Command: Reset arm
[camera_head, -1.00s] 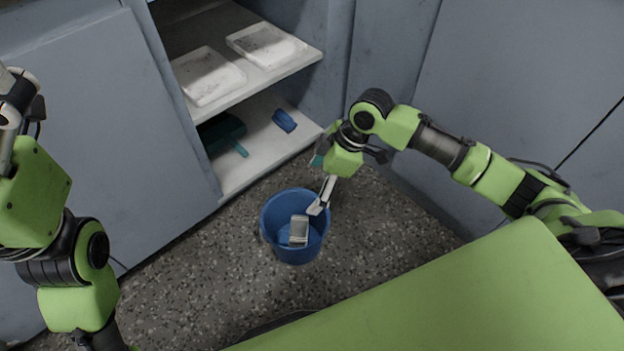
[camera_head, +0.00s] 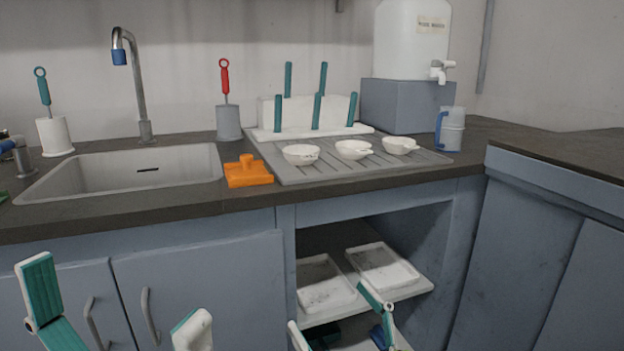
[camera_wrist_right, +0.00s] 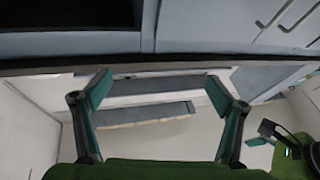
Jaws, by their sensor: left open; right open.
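My left gripper (camera_head: 117,306) is at the bottom left of the head view, in front of the grey cabinet doors. Its two teal-and-white fingers are wide apart with nothing between them. My right gripper (camera_head: 335,314) is at the bottom centre, in front of the open cabinet shelves. Its fingers are also apart. In the right wrist view my right gripper (camera_wrist_right: 160,92) is open and empty, its two teal pads well separated. The arm links behind both grippers are mostly outside the head view.
The dark counter (camera_head: 110,218) holds a sink (camera_head: 100,177), an orange block (camera_head: 247,172), small white bowls (camera_head: 301,154), a white rack (camera_head: 338,110), and a water container (camera_head: 411,40). Two white trays (camera_head: 383,268) lie on the shelf below. The counter edge runs above both grippers.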

